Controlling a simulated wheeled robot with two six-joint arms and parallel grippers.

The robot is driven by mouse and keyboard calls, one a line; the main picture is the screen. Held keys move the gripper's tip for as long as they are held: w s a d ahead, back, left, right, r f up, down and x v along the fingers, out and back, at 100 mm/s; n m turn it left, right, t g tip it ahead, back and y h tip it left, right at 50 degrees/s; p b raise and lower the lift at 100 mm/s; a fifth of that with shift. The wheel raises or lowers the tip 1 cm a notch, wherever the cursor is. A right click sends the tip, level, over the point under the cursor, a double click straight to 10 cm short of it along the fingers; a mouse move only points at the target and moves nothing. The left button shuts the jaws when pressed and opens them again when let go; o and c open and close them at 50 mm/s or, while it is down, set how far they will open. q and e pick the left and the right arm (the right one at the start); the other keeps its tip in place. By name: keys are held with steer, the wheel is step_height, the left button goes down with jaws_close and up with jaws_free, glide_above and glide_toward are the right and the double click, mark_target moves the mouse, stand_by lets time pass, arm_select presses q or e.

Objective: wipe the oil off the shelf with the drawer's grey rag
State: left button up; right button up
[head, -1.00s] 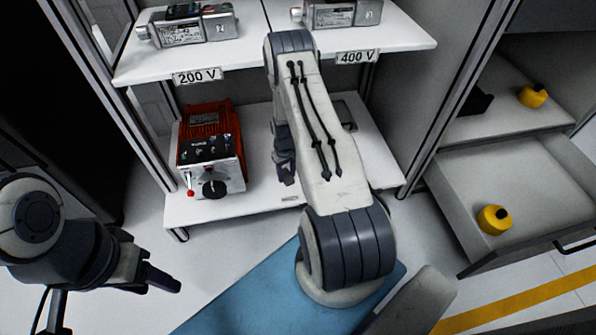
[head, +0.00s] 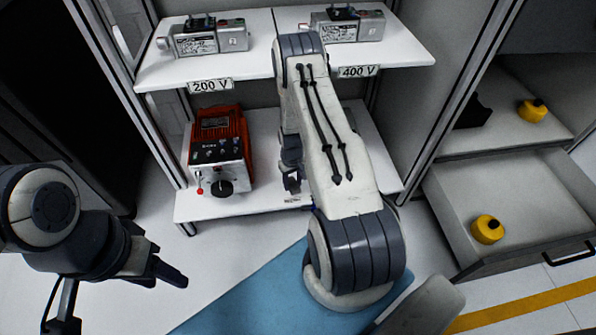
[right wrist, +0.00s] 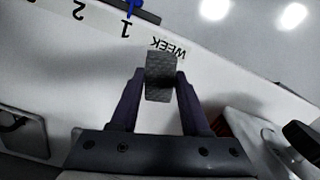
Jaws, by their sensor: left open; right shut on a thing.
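My right gripper (right wrist: 160,85) is shut on a small grey textured pad, the grey rag (right wrist: 161,76), in the right wrist view. The rag shows in front of a white surface printed "WEEK"; I cannot tell whether it touches. In the head view my right gripper (head: 291,181) hangs near the front edge of the white lower shelf (head: 250,204), right of the red machine, partly hidden by my arm. My left gripper (head: 165,272) is open and empty at the lower left, apart from the shelf. The drawer (head: 535,215) stands open at the right. I cannot make out any oil.
The red machine (head: 220,150) stands on the lower shelf's left. Two grey devices (head: 208,37) (head: 347,23) sit on the upper shelf above 200 V and 400 V labels. A yellow bottle (head: 488,229) is in the drawer, another (head: 532,110) above. A blue slider (right wrist: 142,7) shows beside the numbers.

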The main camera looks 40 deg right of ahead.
steer(key=shift+r+p, duration=1.35)
steer(key=shift+r, duration=0.55)
